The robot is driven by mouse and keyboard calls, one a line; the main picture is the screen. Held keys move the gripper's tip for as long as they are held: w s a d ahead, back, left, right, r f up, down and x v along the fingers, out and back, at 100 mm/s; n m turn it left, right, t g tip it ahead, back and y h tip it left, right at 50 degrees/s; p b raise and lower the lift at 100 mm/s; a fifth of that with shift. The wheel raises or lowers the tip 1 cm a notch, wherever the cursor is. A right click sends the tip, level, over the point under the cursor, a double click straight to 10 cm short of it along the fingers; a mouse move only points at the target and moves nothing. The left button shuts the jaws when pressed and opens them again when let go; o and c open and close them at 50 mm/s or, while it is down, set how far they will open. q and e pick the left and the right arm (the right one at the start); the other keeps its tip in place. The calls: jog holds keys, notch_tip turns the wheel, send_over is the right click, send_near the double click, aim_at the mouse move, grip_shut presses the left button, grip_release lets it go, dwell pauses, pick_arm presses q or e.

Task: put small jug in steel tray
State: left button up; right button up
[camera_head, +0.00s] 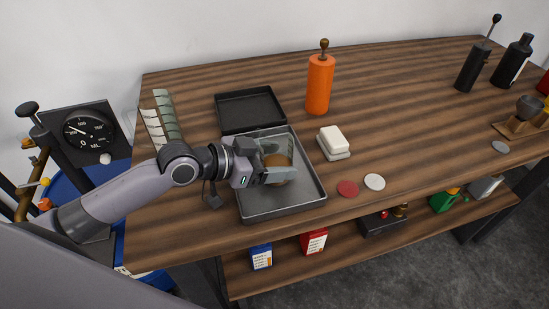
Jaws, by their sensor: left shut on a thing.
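The steel tray (316,186) is a shallow grey metal tray on the wooden table, left of the middle. My left gripper (280,174) is over the tray, reaching in from the left. It is shut on the small jug (276,160), which looks partly see-through with a brownish part. The jug is within the tray's outline in this view. The gripper hides part of it, and I cannot tell whether its base touches the tray floor. My right gripper is not in view.
A black tray (250,108) lies behind the steel tray. White blocks (333,142), a red disc (348,188) and a white disc (374,182) lie to the right. The table's middle right is clear.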

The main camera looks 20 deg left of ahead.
pick_arm(q)
jog(key=shift+r, duration=0.15)
jog(key=o, duration=1.4)
jog(key=shift+f, duration=0.2)
jog(key=shift+c, duration=0.2)
jog(key=shift+r, duration=0.2)
jog(key=shift+s+a, duration=0.2)
jog(key=shift+a, duration=0.05)
jog(key=b+v, duration=0.1)
jog(key=v, duration=0.8)
jog(key=shift+a, duration=0.15)
jog(key=shift+v, duration=1.05)
